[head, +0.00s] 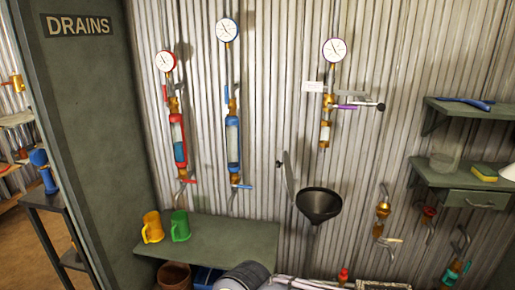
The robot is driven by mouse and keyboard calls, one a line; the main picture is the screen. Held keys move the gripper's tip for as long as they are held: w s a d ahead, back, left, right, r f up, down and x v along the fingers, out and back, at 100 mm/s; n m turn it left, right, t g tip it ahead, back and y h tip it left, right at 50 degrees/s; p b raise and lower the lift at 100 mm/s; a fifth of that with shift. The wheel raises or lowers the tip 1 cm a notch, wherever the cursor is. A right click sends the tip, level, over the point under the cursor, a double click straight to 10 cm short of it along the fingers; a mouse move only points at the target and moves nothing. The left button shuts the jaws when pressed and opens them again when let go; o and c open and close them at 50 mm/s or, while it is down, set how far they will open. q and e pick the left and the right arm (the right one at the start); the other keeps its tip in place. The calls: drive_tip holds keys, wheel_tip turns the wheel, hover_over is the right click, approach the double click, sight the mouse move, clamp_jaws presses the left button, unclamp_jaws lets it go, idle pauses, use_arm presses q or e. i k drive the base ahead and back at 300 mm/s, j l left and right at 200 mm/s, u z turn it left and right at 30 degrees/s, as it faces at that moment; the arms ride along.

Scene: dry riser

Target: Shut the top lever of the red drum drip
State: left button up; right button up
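The red drum drip (179,140) is fixed upright to the corrugated wall, left of centre in the head view. It has a red frame around a clear chamber with blue liquid low in it. A red-rimmed gauge (166,61) sits above it. Its top lever (165,93) is red and stands roughly upright, along the pipe, beside the brass top valve (173,104). Its bottom lever (189,181) is red and points sideways to the right, across the pipe. Neither of my grippers shows in this view.
A green bench (225,240) below bears a yellow jug (152,227) and a green jug (180,226). A black funnel (319,204) juts out. A dark partition (95,130) stands left.

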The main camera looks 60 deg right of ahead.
sight(165, 93)
drive_tip(key=z, duration=1.7)
drive_tip(key=i+u, duration=0.15)
drive_tip(key=i, duration=0.55)
drive_tip(key=i+l+u, duration=0.2)
drive_tip(key=i, duration=0.5)
drive_tip(key=j, duration=0.1)
